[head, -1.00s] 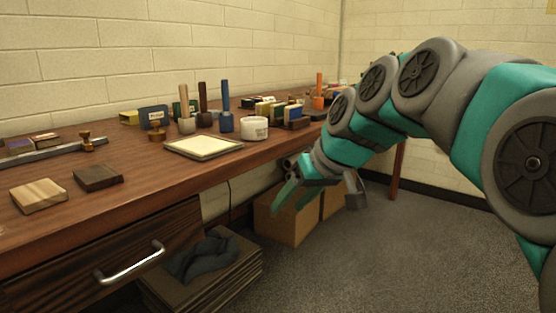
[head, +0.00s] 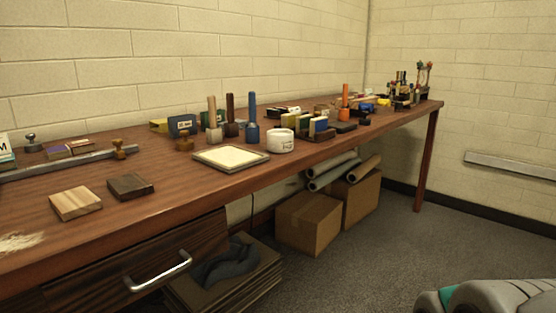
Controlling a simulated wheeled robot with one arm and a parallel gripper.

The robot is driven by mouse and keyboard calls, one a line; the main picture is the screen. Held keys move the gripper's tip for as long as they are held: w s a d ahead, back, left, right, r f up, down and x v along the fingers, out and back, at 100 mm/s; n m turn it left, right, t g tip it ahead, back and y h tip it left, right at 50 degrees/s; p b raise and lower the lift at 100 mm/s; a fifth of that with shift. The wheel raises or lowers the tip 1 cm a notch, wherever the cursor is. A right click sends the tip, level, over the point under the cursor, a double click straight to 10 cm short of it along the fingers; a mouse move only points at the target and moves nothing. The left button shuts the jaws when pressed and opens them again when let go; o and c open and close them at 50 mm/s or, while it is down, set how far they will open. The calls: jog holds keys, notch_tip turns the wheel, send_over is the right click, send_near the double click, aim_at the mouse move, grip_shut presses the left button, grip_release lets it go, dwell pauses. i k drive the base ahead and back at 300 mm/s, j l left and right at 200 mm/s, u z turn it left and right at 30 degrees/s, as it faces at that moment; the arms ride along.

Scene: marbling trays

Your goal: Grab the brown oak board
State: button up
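A small dark brown wooden board (head: 130,187), which fits the brown oak board, lies flat near the front edge of the workbench in the head view. A paler, striped wooden board (head: 76,204) lies just to its left, with a narrow gap between them. Nothing covers either board. My gripper is out of view; only a piece of my arm shows at the bottom right corner, far from the boards.
A drawer handle (head: 158,272) sticks out below. Cardboard boxes (head: 308,222) stand under the bench. Floor at right is clear.

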aim_at(130, 186)
jog(key=u, duration=1.5)
